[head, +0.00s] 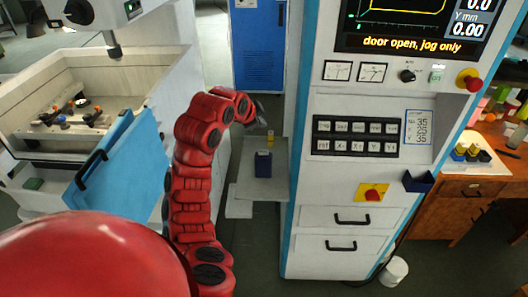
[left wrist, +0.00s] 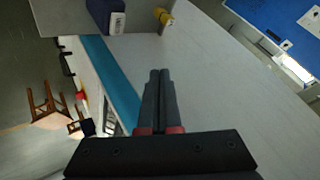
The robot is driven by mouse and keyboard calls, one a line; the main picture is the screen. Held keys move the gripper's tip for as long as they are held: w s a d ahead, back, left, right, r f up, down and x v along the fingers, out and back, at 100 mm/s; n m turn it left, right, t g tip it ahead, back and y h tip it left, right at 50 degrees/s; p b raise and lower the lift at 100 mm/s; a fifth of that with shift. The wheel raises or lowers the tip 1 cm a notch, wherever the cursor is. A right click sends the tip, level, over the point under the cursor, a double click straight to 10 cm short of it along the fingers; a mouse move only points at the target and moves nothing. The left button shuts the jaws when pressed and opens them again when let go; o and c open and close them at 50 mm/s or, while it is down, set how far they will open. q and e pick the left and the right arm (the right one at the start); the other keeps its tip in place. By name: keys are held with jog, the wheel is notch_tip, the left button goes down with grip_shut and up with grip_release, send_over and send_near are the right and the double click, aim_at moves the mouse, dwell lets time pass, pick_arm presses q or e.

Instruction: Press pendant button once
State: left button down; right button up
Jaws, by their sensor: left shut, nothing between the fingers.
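The control cabinet (head: 300,190) stands upright with a screen reading "door open, jog only" and a black key panel (head: 356,136) below it. A red button on a yellow plate (head: 373,193) sits lower on its front. A small dark blue box (head: 263,163) and a yellow piece (head: 270,137) are on a grey shelf left of the cabinet. Both also show at the top of the left wrist view, the box (left wrist: 106,14) and the yellow piece (left wrist: 164,17). I cannot tell which thing is the pendant. My left gripper (head: 262,108) is shut and empty, apart from both; its fingers (left wrist: 160,82) are together.
A machine tank (head: 125,75) with a blue door (head: 115,165) hanging open is at left. A red knob (head: 473,83) and a dark blue holder (head: 418,181) are on the cabinet's right. A wooden desk (head: 460,195) stands at right. A white bucket (head: 394,270) is on the floor.

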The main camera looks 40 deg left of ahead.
pick_arm(q)
jog(key=b, duration=0.1)
send_over(261, 153)
notch_tip(261, 153, down, 8)
jog(key=shift+r, duration=0.15)
jog(key=shift+f+b, duration=0.4)
jog(key=shift+f, duration=0.15)
dwell(1.6)
jog(key=shift+f+b, duration=0.4)
jog(key=shift+b, duration=0.05)
jog(key=shift+f+b, duration=0.35)
jog(key=shift+f, duration=0.05)
dwell(0.5)
dwell(0.3)
jog(key=shift+r, duration=0.85)
